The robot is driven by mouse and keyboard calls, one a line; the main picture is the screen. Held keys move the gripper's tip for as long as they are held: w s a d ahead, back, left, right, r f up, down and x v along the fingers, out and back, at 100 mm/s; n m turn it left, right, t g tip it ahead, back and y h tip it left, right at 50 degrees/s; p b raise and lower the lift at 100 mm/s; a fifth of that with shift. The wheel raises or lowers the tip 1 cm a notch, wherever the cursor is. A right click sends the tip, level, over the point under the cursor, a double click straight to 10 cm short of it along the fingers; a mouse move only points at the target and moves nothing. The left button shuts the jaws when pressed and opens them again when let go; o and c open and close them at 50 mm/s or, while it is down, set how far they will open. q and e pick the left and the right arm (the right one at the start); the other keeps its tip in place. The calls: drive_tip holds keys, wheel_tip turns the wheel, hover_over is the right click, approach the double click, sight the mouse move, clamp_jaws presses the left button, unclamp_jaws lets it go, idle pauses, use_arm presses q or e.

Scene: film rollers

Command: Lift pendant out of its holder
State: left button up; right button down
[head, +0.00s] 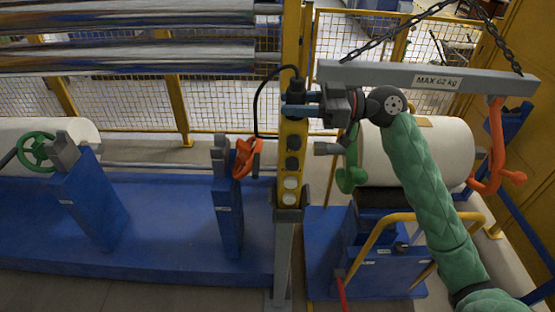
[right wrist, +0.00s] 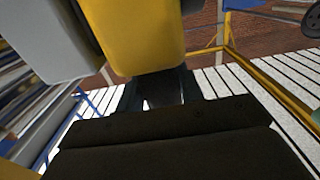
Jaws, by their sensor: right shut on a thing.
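The pendant (head: 293,150) is a yellow upright control box with a column of dark and pale buttons and a black cable looping from its top. Its lower end meets the grey holder (head: 288,214) on a grey post; I cannot tell how deep it sits. My right gripper (head: 298,105) comes from the right and is shut on the upper part of the pendant. In the right wrist view the yellow pendant body (right wrist: 135,40) fills the top, just beyond the dark gripper. My left gripper is not in view.
A grey lifting beam (head: 425,77) hangs on chains above my right arm, with an orange hook (head: 488,150) and a green hook (head: 351,165). A white film roll (head: 440,150) lies behind my arm. A blue machine base (head: 160,240) and a yellow handrail (head: 380,230) flank the post.

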sight(296, 90)
drive_tip(key=shift+r, duration=0.25)
drive_tip(key=shift+d+r, duration=0.1)
drive_tip(key=shift+r, duration=0.4)
drive_tip(key=shift+r+p, duration=0.4)
drive_tip(key=shift+r, duration=1.1)
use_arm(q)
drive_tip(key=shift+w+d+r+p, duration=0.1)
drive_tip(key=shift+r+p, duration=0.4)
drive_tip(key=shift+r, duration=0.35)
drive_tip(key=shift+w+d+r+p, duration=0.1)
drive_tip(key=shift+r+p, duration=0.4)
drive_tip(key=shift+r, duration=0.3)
use_arm(e)
drive_tip(key=shift+r, duration=3.3)
drive_tip(key=shift+s, duration=0.1)
use_arm(q)
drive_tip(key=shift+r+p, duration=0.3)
drive_tip(key=shift+p, duration=0.05)
use_arm(e)
drive_tip(key=s+a, duration=0.6)
drive_tip(key=s, duration=0.4)
drive_tip(key=shift+a, duration=0.15)
